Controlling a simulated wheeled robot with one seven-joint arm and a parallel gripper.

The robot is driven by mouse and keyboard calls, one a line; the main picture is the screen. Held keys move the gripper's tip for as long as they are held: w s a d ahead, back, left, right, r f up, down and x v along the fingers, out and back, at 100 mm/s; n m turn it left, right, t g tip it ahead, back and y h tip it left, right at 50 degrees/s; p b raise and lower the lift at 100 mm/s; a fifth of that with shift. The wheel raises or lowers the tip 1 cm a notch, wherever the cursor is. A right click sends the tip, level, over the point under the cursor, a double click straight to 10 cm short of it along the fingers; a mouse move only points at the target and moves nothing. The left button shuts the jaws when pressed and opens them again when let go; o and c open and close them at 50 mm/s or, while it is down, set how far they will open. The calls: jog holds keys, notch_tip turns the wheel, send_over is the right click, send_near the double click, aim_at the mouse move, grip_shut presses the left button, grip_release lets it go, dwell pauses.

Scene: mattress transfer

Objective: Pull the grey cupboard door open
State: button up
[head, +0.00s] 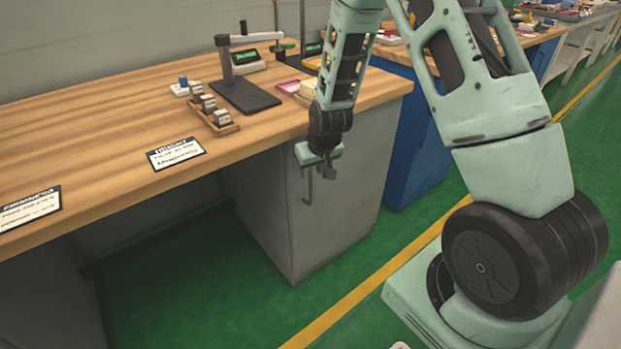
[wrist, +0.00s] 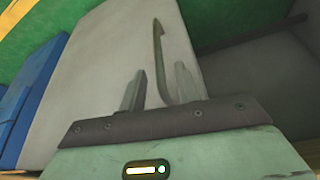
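The grey cupboard (head: 340,215) stands under the wooden workbench. Its door (wrist: 95,75) is the grey face filling the middle of the wrist view, and it looks shut. A thin upright bar handle (head: 307,188) is near the door's left edge in the head view. My gripper (head: 328,168) is in front of the door, close to the handle. In the wrist view my gripper (wrist: 158,86) is open, fingers apart. The handle (wrist: 158,55) shows between the fingers, nearer the right one; I cannot tell whether it touches either finger.
The wooden bench top (head: 80,130) overhangs the cupboard and carries a stand, blocks and labels. A blue cabinet (head: 410,130) stands right of the cupboard. Green floor (head: 190,290) with a yellow line (head: 350,300) is clear in front of the door.

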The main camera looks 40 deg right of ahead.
aim_at(311, 174)
jog(key=shift+x, duration=1.9)
grip_shut()
jog(key=shift+s, duration=0.15)
